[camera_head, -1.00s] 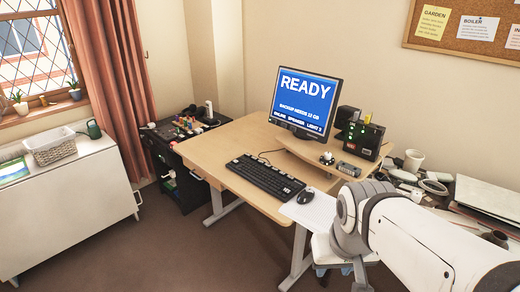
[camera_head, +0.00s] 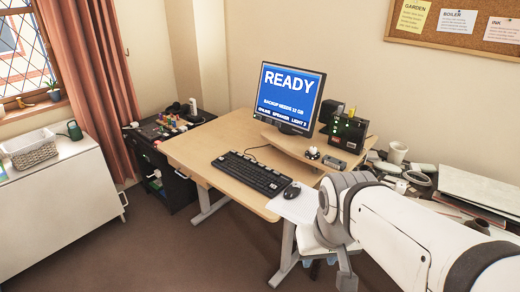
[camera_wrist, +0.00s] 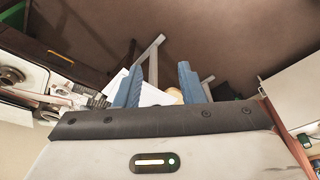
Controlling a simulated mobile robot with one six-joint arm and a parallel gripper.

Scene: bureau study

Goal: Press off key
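No key marked "off" can be read in these frames. A black keyboard (camera_head: 251,174) lies on the wooden desk (camera_head: 196,148), its key labels too small to read. A small dark device (camera_head: 345,132) with green lights stands right of the monitor (camera_head: 290,97), and a small grey box (camera_head: 334,162) lies in front of it; their markings are unreadable. My gripper (camera_wrist: 160,84) shows in the wrist view with its two blue fingers apart and nothing clearly held. In the head view my arm comes in from the lower right, in front of the desk's right side.
A mouse (camera_head: 292,191) lies right of the keyboard. A white mug (camera_head: 397,152) and clutter fill the right-hand surface. A black cabinet (camera_head: 180,190) with small colourful items stands left of the desk; a white cabinet (camera_head: 62,205) stands farther left. The carpet (camera_head: 140,255) between is clear.

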